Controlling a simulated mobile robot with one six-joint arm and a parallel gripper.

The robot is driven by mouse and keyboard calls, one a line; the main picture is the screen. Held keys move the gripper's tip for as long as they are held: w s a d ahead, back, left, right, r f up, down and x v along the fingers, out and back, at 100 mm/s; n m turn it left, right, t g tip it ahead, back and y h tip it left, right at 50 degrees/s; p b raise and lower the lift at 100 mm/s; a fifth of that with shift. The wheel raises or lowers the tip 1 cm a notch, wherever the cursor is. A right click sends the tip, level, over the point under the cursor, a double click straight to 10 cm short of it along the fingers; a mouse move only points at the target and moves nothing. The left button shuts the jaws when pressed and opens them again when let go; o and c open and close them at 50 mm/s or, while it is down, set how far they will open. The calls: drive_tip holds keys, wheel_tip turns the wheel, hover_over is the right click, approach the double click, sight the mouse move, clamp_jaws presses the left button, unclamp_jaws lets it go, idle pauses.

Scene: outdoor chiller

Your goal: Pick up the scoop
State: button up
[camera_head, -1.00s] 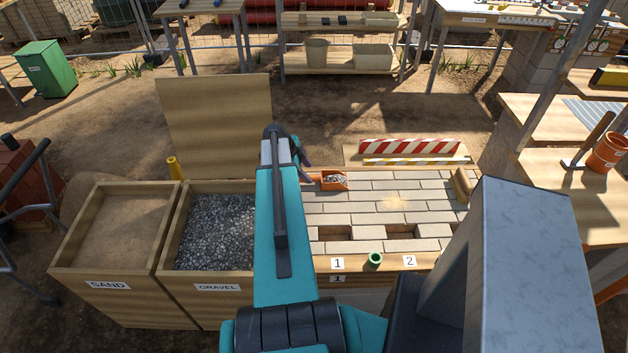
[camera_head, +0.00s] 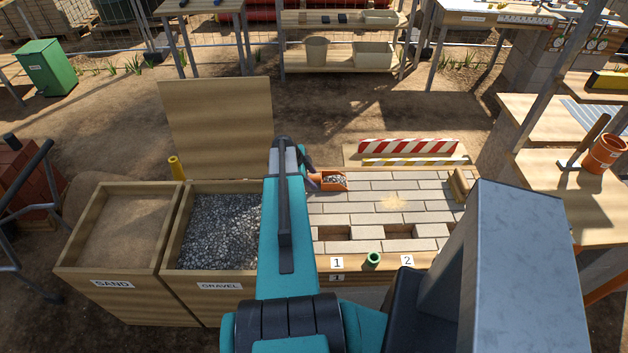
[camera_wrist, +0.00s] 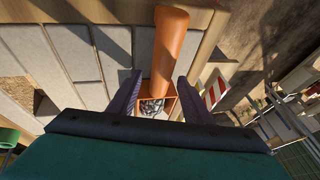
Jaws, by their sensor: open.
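The orange scoop (camera_head: 333,181) lies on the paved surface (camera_head: 385,218) near its far left corner, with grey gravel in its pan. In the wrist view, the scoop's thick orange handle (camera_wrist: 169,45) points away from my gripper (camera_wrist: 154,92). The scoop's pan with gravel (camera_wrist: 152,108) shows between the two dark fingers, which are apart. I cannot tell whether either finger touches the scoop. In the head view my gripper (camera_head: 311,178) is at the scoop's left side, partly hidden behind my arm, which also hides the handle.
A gravel bin (camera_head: 215,230) and a sand bin (camera_head: 120,228) stand left of the paving. The paving has two gaps near labels 1 and 2, with a green tube (camera_head: 374,258) between the labels. A striped barrier (camera_head: 408,147) stands behind. An orange pot (camera_head: 606,153) is at right.

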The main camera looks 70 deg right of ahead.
idle(0.3)
clamp_jaws()
drive_tip(key=shift+r, duration=0.2)
drive_tip(key=shift+r+b, duration=0.65)
drive_tip(key=shift+r, duration=0.05)
drive_tip(key=shift+r+b, duration=0.5)
drive_tip(key=shift+r, duration=0.35)
drive_tip(key=s+a+b, duration=0.1)
drive_tip(key=s+a, duration=0.1)
drive_tip(key=a, duration=0.2)
drive_tip(key=s+a+r+b, duration=0.1)
drive_tip(key=a+b, duration=0.1)
drive_tip(key=a, duration=0.2)
drive_tip(key=s+a+b, duration=0.1)
drive_tip(key=s+a, duration=0.1)
drive_tip(key=a, duration=0.2)
drive_tip(key=shift+s+r, duration=0.15)
drive_tip(key=shift+s, duration=0.2)
drive_tip(key=shift+a+r+p, duration=0.15)
drive_tip(key=shift+r+p, duration=0.05)
drive_tip(key=shift+p, duration=0.45)
